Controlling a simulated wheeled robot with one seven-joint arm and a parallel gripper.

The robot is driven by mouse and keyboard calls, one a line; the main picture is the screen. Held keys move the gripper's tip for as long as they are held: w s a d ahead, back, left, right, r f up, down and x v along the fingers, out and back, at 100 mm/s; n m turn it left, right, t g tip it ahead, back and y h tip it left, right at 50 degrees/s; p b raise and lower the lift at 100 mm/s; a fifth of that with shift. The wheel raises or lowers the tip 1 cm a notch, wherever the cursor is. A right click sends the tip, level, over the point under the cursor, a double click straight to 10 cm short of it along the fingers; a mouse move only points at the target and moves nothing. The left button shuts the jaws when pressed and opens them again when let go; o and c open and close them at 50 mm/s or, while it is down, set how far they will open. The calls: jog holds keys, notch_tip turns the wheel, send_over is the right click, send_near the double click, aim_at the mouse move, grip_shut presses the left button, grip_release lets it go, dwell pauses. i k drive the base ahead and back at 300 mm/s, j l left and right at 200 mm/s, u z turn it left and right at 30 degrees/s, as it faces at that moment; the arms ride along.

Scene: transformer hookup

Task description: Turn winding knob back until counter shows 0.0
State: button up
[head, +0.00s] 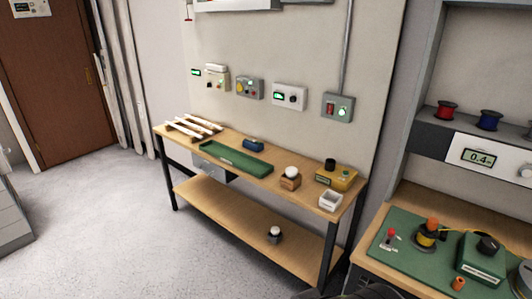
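The counter display (479,157) is a pale green screen on a white panel at the right and appears to read 0.4, with a small mark after it. A grey round knob (526,171) sits on the same panel to the right of the display, partly at the picture's edge. A dark knob (488,244) tops a green box on the right bench; I cannot tell from labels which knob is the winding knob. My gripper is not in view; only a dark piece, perhaps of my arm, shows at the bottom edge.
Red (446,109) and blue (489,119) spools stand above the panel. A wooden workbench (225,190) lines the wall.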

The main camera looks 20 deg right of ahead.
aim_at(489, 246)
jog(key=z, duration=0.4)
jog(key=l+z, duration=0.1)
jog(key=z, duration=0.25)
jog(key=l+z, duration=0.1)
jog(key=z, duration=0.7)
jog(key=k+l, duration=0.05)
jog(key=l, duration=0.05)
